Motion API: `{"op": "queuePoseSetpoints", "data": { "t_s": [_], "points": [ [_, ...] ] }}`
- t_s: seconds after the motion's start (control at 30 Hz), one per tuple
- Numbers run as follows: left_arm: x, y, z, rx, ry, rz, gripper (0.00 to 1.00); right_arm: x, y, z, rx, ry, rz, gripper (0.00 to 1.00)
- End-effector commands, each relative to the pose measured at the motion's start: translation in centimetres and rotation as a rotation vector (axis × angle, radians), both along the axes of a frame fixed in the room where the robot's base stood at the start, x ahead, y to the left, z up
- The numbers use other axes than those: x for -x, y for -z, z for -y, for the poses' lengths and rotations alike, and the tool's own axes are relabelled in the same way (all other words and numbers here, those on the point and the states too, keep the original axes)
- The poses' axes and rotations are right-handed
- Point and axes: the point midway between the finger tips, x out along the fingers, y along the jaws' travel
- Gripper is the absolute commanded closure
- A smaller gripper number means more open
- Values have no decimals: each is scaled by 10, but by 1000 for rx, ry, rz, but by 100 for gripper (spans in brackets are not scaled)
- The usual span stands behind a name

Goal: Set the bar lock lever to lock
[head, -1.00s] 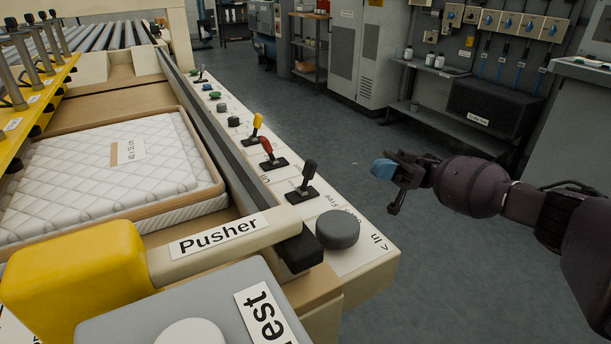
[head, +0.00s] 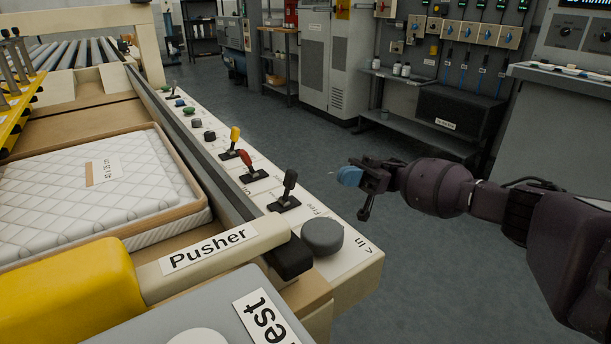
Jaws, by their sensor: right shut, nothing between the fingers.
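A black lever (head: 288,190) stands on the cream control strip, its handle up and tilted slightly. The word "Free" is printed on the strip beside its base; other lettering there is too small or hidden to read. I cannot tell for sure that this is the bar lock lever. A red lever (head: 248,165) and a yellow lever (head: 234,142) stand farther along the strip. My right gripper (head: 350,176), with blue fingertips, is shut and empty. It appears to the right of the black lever, apart from it, over the floor side. My left gripper is not in view.
A dark round knob (head: 322,236) sits near the strip's front end. A beam labelled "Pusher" (head: 212,250) with a yellow block (head: 70,295) crosses the near left. A quilted pad (head: 80,185) lies in the machine bed. Floor right of the strip is clear.

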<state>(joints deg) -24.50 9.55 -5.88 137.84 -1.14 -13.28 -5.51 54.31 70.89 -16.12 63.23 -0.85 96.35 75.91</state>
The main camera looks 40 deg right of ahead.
Motion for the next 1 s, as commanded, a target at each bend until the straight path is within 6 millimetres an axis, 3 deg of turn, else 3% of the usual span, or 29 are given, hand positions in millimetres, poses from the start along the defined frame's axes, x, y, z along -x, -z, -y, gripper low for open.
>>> {"op": "queuePoseSetpoints", "data": {
  "t_s": [0.6,1.0],
  "points": [
    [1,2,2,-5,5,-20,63,-5,-33,-97,-1,-3,0,100],
    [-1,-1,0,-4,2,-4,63,-6,-40,-114,0,0,0,100]
  ]
}}
